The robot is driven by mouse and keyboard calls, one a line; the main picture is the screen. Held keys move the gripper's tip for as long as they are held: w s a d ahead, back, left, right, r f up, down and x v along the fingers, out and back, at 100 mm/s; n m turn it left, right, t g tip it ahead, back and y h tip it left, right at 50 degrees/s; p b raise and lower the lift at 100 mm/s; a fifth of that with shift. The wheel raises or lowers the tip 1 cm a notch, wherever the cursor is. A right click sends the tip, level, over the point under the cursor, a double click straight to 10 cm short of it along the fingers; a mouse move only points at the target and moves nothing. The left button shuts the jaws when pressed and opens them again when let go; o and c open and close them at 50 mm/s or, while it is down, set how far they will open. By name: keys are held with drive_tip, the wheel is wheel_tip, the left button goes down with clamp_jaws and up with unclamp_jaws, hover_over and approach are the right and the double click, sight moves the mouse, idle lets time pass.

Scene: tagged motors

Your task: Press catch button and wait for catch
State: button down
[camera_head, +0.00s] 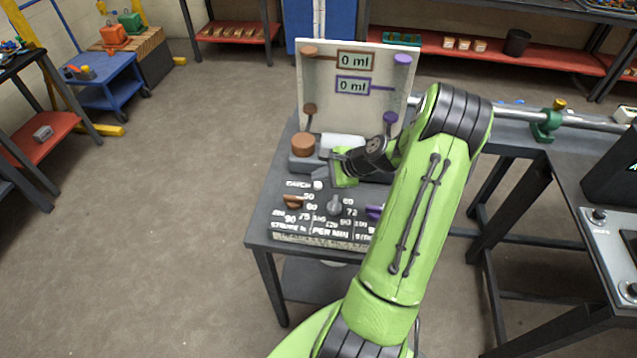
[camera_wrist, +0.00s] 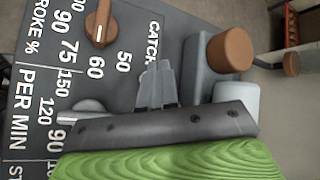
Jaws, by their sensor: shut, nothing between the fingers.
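The catch button (camera_head: 318,185) is a small white cap beside the CATCH label on the dark control panel (camera_head: 262,225) in the head view. My gripper (camera_head: 323,176) is just above and behind it, fingers pointing down toward the panel. In the wrist view my gripper (camera_wrist: 158,68) has its two grey fingers shut together, empty, near the CATCH lettering. The upright board (camera_head: 325,95) reads 0 ml in a brown frame and 0 ml in a purple frame.
A brown knob (camera_head: 293,202), a grey knob (camera_head: 334,205) and a purple knob (camera_head: 374,212) stand on the panel in front of my gripper. A brown-capped grey block (camera_head: 304,160) and a white cylinder (camera_head: 343,141) stand behind. Open floor lies left.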

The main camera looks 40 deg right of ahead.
sight(321, 186)
drive_tip(key=shift+f, duration=0.15)
idle(0.4)
drive_tip(key=shift+f, duration=0.3)
drive_tip(key=shift+f+b, duration=0.3)
drive_tip(key=shift+f, duration=0.05)
idle(0.4)
drive_tip(key=shift+r+p, duration=0.8)
wheel_tip(321, 186, up, 6)
drive_tip(key=p, duration=0.5)
idle(0.4)
